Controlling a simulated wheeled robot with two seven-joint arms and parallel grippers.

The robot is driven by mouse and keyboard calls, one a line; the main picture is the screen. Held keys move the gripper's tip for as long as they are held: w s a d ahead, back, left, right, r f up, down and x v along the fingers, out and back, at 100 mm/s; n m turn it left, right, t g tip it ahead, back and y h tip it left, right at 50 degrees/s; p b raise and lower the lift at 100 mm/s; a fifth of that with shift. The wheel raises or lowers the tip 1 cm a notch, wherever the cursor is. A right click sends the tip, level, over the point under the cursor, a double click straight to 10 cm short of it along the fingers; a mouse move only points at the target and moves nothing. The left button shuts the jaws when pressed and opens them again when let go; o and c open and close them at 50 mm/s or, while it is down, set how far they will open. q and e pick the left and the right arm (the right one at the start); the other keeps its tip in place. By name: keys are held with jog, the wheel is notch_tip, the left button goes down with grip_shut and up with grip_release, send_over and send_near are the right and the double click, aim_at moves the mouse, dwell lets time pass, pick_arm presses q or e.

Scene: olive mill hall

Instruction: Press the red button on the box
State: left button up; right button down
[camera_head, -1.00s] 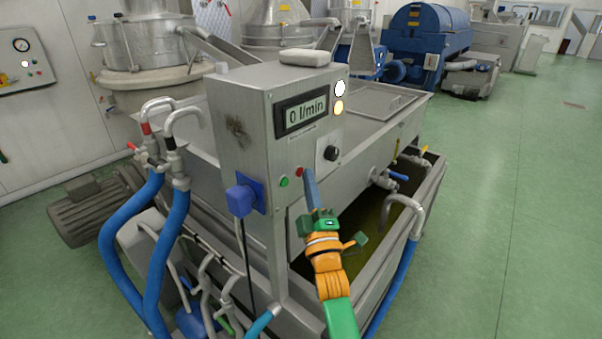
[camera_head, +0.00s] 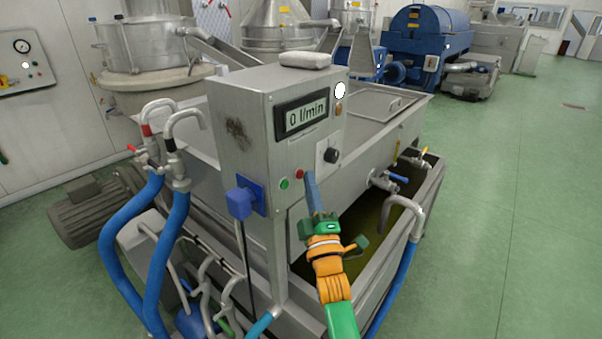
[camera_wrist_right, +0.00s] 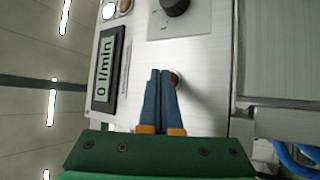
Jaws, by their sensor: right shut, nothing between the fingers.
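The grey control box (camera_head: 262,158) stands on the near corner of the machine, with a display reading "0 l/min" (camera_head: 303,115). The red button (camera_head: 299,174) is on its front face, right of a green button (camera_head: 284,183). My right gripper (camera_head: 309,174) is shut and empty, its blue fingertips at the red button's right edge in the head view. In the wrist view the red button (camera_wrist_right: 174,79) shows partly behind the fingertips (camera_wrist_right: 160,72). I cannot tell whether they touch it. My left gripper is not in view.
A black knob (camera_head: 330,155) and lamps, one white (camera_head: 340,90), are on the same box. A blue plug (camera_head: 241,201) sits on its lower left. Blue hoses (camera_head: 165,245) hang at left. Green floor (camera_head: 530,230) is open at right.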

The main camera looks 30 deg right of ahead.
jog(key=shift+s+d, duration=0.15)
jog(key=shift+s, duration=0.25)
jog(key=s+p, duration=0.1)
jog(key=s+d, duration=0.1)
jog(key=s, duration=0.1)
jog(key=s+d+p, duration=0.1)
jog(key=shift+s+p, duration=0.25)
jog(key=shift+p, duration=0.05)
dwell(0.6)
